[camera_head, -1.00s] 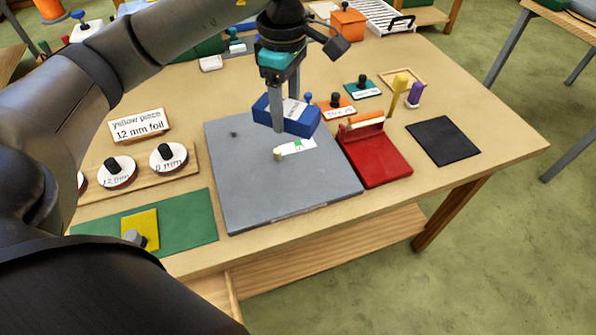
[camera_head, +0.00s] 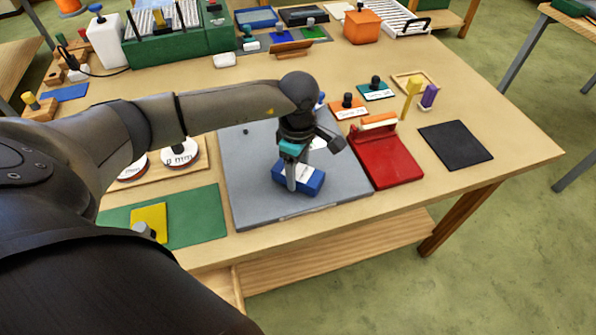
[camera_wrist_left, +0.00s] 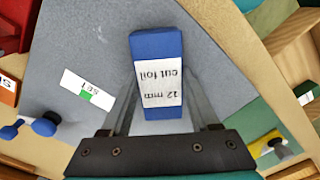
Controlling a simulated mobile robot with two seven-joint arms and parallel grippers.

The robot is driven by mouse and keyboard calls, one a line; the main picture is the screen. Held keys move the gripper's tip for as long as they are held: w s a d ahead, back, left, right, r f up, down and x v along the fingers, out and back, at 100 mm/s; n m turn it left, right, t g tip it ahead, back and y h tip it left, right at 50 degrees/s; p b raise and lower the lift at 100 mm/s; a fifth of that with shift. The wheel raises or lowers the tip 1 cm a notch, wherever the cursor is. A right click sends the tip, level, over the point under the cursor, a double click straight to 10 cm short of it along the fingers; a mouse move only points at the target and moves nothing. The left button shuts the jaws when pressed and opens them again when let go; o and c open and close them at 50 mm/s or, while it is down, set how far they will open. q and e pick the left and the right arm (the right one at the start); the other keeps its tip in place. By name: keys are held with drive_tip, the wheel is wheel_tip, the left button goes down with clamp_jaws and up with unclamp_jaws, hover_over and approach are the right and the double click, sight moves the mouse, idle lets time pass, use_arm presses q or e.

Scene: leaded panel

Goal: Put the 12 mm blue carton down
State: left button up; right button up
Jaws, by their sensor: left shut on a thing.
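The blue carton (camera_head: 304,180) has a white label; in the left wrist view the carton (camera_wrist_left: 158,48) reads "12 mm cut foil". My left gripper (camera_head: 291,182) is shut on it, with one finger along each side. The carton is low over the front part of the grey board (camera_head: 250,202). I cannot tell whether it touches the board. In the left wrist view, a white card marked "SET" with a green patch (camera_wrist_left: 87,95) lies on the board beside the carton, apart from it. My right gripper is not in view.
A red tool (camera_head: 388,165) stands at the board's right edge, with a black mat (camera_head: 455,145) beyond it. A green mat (camera_head: 200,215) with a yellow square (camera_head: 149,218) lies to the left.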

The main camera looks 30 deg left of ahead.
sight(298, 171)
use_arm(q)
drive_tip(key=shift+f, duration=0.3)
drive_tip(key=shift+f, duration=0.1)
drive_tip(key=shift+f, duration=0.15)
drive_tip(key=o, duration=1.4)
drive_tip(key=shift+o, duration=0.2)
drive_tip(key=shift+r, duration=0.2)
wheel_tip(298, 171, up, 12)
